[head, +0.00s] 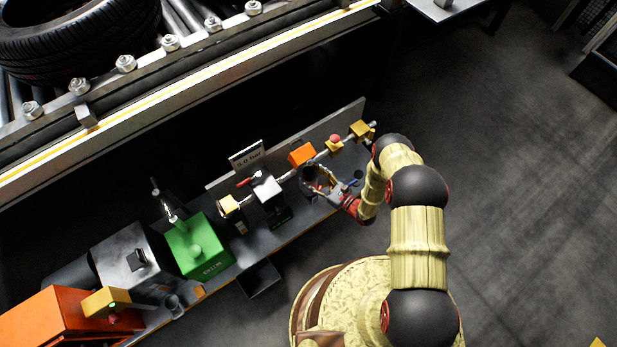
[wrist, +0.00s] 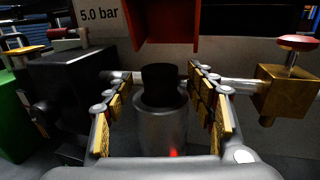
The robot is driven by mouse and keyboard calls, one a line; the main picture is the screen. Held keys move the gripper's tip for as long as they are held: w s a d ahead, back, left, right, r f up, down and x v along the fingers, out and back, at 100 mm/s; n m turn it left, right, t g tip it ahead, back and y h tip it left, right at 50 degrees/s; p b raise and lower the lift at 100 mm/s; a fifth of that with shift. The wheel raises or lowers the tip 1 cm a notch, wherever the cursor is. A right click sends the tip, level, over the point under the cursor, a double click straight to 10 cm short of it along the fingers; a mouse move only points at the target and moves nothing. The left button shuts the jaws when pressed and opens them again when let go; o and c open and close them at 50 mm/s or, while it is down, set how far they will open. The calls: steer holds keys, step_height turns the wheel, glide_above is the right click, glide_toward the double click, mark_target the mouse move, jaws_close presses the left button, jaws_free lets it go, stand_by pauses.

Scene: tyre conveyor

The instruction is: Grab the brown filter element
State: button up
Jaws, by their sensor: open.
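My gripper (head: 322,184) is at the right part of the bench in the head view. In the wrist view my gripper (wrist: 165,100) is open, with one finger on each side of a grey cylinder (wrist: 160,130) with a black top (wrist: 160,84). The cylinder stands upright below an orange-red housing (wrist: 165,25), which also shows in the head view (head: 302,153). I cannot tell whether the fingers touch the cylinder. No clearly brown filter element shows; I cannot tell whether this cylinder is it.
A brass valve (wrist: 283,90) with a red knob stands close on the right. A black block (wrist: 75,95) and a 5.0 bar sign (wrist: 99,14) are on the left. A green box (head: 198,247) stands farther along the bench. The conveyor (head: 200,90) runs behind.

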steer(key=shift+c, duration=0.8)
steer(key=c, duration=1.1)
